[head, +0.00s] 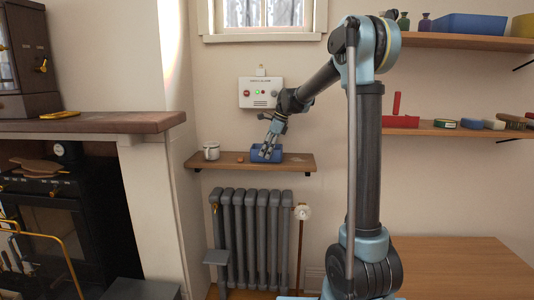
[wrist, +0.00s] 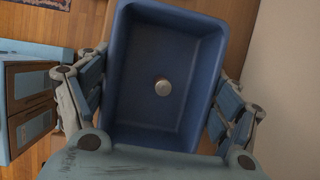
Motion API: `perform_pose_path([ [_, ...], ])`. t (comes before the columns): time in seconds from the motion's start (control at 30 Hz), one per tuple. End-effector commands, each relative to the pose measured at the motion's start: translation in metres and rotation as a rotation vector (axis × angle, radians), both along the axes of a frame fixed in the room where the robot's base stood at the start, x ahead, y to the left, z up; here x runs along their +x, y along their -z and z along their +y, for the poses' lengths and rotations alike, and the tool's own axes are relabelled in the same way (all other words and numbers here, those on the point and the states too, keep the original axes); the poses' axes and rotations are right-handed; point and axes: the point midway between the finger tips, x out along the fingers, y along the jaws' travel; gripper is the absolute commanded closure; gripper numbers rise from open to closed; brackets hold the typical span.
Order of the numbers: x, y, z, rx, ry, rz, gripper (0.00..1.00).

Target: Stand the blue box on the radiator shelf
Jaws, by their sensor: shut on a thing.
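The blue box (head: 258,156) is an open-topped, rectangular bin. In the head view it is at the middle of the wooden radiator shelf (head: 299,163), and I cannot tell whether its base touches the board. My gripper (head: 268,152) reaches down to it from the right and is shut on it. In the wrist view the box (wrist: 135,105) is between the two fingers of my gripper (wrist: 160,110), with its open top facing the camera. A small round pale thing (wrist: 162,87) shows inside it. The underside of the box is hidden.
A white mug (head: 211,151) and a small reddish-brown thing (head: 239,160) are on the shelf left of the box. A white alarm unit (head: 259,93) hangs on the wall above. The grey radiator (head: 250,235) stands below. The shelf's right end is clear.

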Motion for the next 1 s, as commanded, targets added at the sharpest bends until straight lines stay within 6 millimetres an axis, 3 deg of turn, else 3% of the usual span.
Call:
perform_pose_path([
  [0.3, 0.0, 0.002, 0.0, 0.0, 0.0, 0.0, 0.5],
  [0.33, 0.0, 0.002, 0.0, 0.0, 0.0, 0.0, 0.1],
  [0.4, 0.0, 0.002, 0.0, 0.0, 0.0, 0.0, 0.0],
  [0.83, 0.0, 0.0, 0.0, 0.0, 0.001, 0.0, 0.0],
  [1.0, 0.0, -0.014, -0.006, 0.0, 0.001, 0.0, 0.0],
])
